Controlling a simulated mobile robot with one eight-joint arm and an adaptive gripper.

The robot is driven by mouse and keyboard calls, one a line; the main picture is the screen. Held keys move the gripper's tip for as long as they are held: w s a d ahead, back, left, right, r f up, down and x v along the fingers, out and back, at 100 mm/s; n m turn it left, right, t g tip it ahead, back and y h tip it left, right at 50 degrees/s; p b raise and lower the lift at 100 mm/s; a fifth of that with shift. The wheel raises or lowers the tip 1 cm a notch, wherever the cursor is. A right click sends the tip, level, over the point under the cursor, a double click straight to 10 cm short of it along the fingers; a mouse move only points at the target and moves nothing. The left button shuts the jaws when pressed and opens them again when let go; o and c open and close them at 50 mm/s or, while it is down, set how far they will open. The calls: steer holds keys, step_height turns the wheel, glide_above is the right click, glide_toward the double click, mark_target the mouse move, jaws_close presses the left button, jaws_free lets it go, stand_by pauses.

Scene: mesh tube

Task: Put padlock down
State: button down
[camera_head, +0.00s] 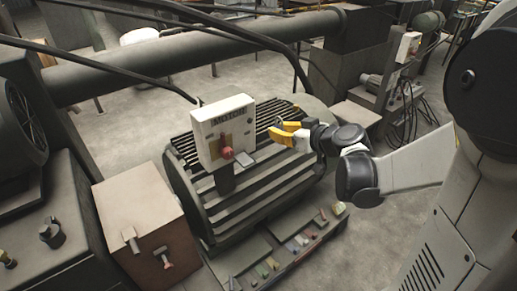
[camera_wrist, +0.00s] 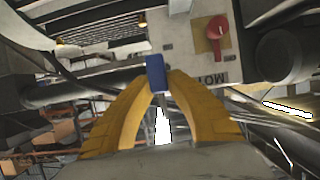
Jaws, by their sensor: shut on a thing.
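My gripper (camera_head: 279,132) has yellow fingers and is above the ribbed motor housing, just right of the white control box in the head view. In the wrist view the fingertips (camera_wrist: 159,88) close on a small blue block, which I take to be the padlock (camera_wrist: 155,68). Its shackle cannot be made out. In the head view the padlock cannot be made out at the fingertips. The padlock is held in the air, with the control box beyond it in the wrist view.
The white control box (camera_head: 222,118) with a red switch (camera_head: 227,153) stands on the motor housing (camera_head: 265,185). A brown box (camera_head: 145,215) stands at the front left. Small coloured items lie on a ledge (camera_head: 290,245) in front. A dark pipe and cables run behind.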

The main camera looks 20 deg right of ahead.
steer(key=b, duration=0.4)
glide_above(238, 148)
steer(key=s+d, duration=0.1)
steer(key=s, duration=0.3)
steer(key=f, duration=0.6)
steer(key=shift+w+d+f, duration=0.1)
steer(key=shift+w+f, duration=0.1)
steer(key=shift+f, duration=0.2)
step_height(238, 148, down, 4)
steer(key=shift+f+b, duration=0.1)
steer(key=shift+b, duration=0.8)
steer(key=c, duration=1.8)
jaws_free()
steer(key=shift+f, duration=0.1)
steer(key=shift+o, duration=0.5)
